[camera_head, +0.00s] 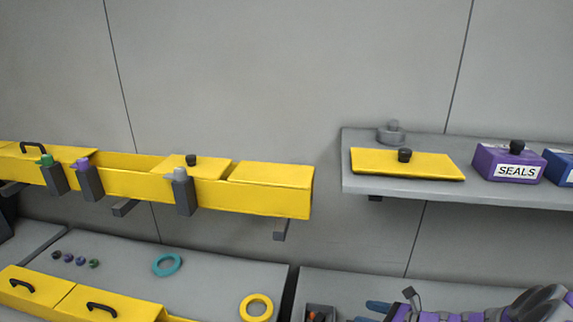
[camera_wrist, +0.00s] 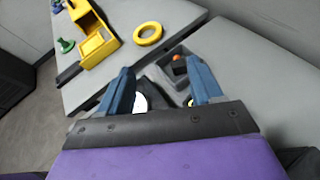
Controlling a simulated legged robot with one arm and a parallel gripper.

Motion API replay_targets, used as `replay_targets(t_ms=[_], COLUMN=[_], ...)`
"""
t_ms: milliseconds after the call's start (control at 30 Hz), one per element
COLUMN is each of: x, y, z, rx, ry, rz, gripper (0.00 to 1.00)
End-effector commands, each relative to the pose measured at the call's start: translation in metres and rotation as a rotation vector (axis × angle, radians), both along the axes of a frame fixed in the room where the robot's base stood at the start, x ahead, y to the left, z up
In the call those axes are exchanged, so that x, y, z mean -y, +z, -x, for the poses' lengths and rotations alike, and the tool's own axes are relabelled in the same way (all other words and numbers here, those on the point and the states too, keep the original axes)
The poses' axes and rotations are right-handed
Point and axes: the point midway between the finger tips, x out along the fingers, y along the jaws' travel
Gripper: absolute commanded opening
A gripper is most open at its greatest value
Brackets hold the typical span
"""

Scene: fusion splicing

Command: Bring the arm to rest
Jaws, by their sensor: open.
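My gripper (camera_head: 368,312) shows at the bottom right of the head view, low over the right grey table, with my purple and dark arm stretching to the right behind it. In the wrist view its two blue fingers (camera_wrist: 162,82) stand apart, and I see nothing held between them. A small grey bin (camera_head: 320,313) with an orange-topped item inside lies just left of the gripper. In the wrist view the bin (camera_wrist: 172,56) is beyond the fingertips. Pale round shapes show near the finger bases; I cannot tell what they are.
A yellow wall trough (camera_head: 262,198) and a grey shelf (camera_head: 355,183) with a yellow lid and a purple SEALS box (camera_head: 507,162) are above the tables. A yellow ring (camera_head: 257,300), a teal ring (camera_head: 167,257) and yellow boxes (camera_head: 70,298) occupy the left table.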

Motion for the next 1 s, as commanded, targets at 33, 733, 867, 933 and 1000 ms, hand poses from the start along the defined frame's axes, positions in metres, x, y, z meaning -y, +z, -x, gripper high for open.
replay_targets(t_ms=[33, 733, 867, 933, 1000], x=[-0.014, -0.161, -0.173, -0.177, -0.18], y=[0.012, 0.122, 0.131, 0.136, 0.14], z=[0.002, 0.12, 0.15, 0.166, 0.182], rx=[0.027, 0.393, 0.446, 0.475, 0.5], ry=[0.056, 0.889, 1.037, 1.116, 1.191], rz=[0.026, 0.411, 0.481, 0.519, 0.557], gripper=[0.65, 0.65, 0.65, 0.65, 0.65])
